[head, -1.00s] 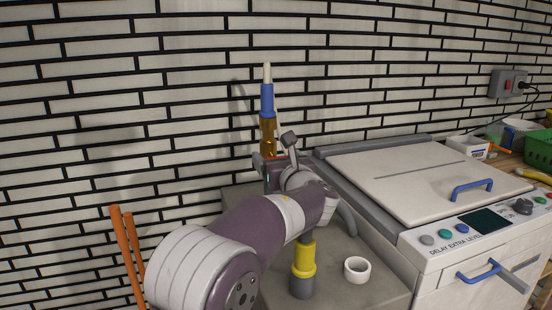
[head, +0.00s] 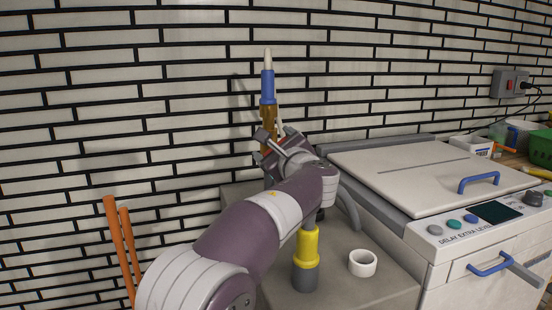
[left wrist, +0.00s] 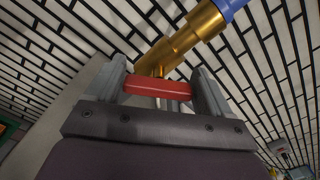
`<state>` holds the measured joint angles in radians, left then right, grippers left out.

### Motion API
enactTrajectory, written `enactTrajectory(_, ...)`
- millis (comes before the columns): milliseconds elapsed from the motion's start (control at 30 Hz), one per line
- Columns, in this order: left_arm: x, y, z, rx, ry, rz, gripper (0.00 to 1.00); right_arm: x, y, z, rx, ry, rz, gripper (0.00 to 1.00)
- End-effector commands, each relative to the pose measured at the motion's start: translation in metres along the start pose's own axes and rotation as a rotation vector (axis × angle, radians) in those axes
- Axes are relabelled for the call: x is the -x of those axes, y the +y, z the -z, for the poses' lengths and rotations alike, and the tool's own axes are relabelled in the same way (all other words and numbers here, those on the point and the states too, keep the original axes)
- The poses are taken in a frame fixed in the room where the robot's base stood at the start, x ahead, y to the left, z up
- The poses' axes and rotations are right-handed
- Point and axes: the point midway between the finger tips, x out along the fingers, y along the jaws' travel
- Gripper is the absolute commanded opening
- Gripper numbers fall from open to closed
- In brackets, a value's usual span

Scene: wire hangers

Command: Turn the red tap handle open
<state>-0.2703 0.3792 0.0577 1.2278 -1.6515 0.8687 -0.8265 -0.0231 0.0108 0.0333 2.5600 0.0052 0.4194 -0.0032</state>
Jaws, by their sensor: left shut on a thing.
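The tap is brass with a blue collar and pale tip on top; its brass body (head: 269,115) stands upright against the tiled wall in the head view. The brass body also shows in the left wrist view (left wrist: 182,46), running up to the blue collar (left wrist: 232,5). The red tap handle (left wrist: 158,88) lies across between the fingers of my left gripper (left wrist: 160,90), which is shut on it. In the head view my left gripper (head: 268,150) is tilted at the tap's lower part and mostly hides the handle. My right gripper is not in view.
A yellow and grey cylinder (head: 307,250) and a white ring (head: 362,263) stand on the grey counter below my arm. A white machine with a lid (head: 420,175) and blue handles is at the right. Orange bars (head: 125,240) stand at the left.

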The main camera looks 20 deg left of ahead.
Motion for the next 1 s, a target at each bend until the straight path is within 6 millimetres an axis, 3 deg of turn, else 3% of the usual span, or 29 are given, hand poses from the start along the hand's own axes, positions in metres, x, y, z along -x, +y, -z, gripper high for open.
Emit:
enactTrajectory(33, -0.001, 0.004, 0.006, 0.042, 0.002, -0.001, 0.51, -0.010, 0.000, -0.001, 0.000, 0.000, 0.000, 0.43)
enactTrajectory(500, 0.000, 0.006, 0.006, 0.487, 0.002, 0.000, 0.51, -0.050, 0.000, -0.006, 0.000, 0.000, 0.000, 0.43)
enactTrajectory(1000, 0.000, 0.005, 0.005, 0.856, 0.003, 0.001, 0.51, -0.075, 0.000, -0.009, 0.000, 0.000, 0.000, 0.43)
